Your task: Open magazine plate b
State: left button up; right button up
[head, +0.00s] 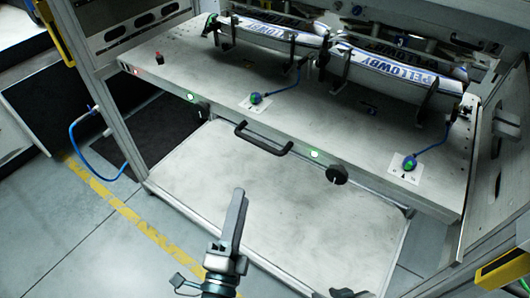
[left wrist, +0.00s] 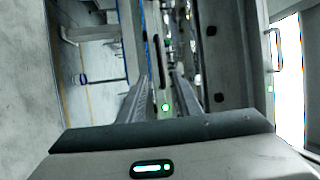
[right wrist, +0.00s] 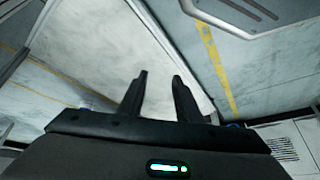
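A grey magazine plate (head: 200,75) spans the frame and has a black handle (head: 263,138) and black knobs on its front edge. On it lie two label stacks marked PELLOWBY, a left one (head: 275,33) and a right one (head: 395,72), in dark holders. I cannot tell which part is plate b. My left gripper (head: 238,200) is below and in front of the handle, apart from it. Its fingers are apart and empty in the left wrist view (left wrist: 162,85). My right gripper (right wrist: 160,82) is open and empty over the lower panel and floor; only a dark bit shows in the head view.
A pale lower panel (head: 215,185) lies below. A side panel (head: 497,150) bounds the right. Floor with a yellow line (head: 130,215) is clear at left.

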aim_at(255, 142)
pick_arm(q)
jog(key=shift+w+r, duration=0.1)
jog(key=shift+w, duration=0.05)
pick_arm(e)
jog(key=shift+r, duration=0.1)
